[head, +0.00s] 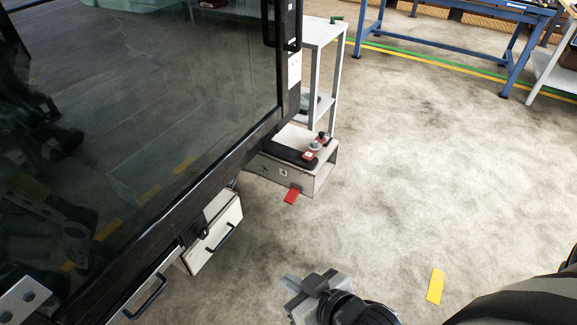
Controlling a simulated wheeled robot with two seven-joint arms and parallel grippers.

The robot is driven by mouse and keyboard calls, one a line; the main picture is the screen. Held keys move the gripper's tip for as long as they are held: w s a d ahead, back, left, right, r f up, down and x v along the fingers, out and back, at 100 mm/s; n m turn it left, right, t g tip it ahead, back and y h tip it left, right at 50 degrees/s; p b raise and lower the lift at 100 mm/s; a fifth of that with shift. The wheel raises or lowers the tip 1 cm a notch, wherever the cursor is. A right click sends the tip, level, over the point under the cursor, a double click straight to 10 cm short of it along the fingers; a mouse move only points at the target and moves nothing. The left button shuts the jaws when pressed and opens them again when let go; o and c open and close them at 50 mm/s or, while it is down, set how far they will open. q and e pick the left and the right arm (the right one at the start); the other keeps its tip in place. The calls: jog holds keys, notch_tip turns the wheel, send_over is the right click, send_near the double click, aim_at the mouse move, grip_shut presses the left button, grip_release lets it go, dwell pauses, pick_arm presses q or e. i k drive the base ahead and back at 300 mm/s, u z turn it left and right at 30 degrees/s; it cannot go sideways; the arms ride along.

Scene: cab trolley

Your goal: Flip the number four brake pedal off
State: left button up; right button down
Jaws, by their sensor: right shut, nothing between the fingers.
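A small red pedal (291,196) sticks out low at the near edge of a beige box-like unit (327,171) beside the cab. It looks tilted down toward the floor. A small white label (283,172) is on the box side just above it; its number is too small to read. My right gripper (291,284) is at the bottom middle, shut and empty, pointing up-left. In the picture it is well below the red pedal and apart from it. My left gripper is not in view.
The cab's large dark glass door (150,120) fills the left, with beige drawers (214,237) with black handles below it. A white shelf stand (322,32) and blue bench (455,35) stand behind. The floor to the right is open, with a yellow marking (436,286).

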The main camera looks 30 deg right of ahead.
aim_at(291, 196)
jog(key=z, duration=2.4)
jog(key=i, duration=1.45)
jog(key=u, duration=3.4)
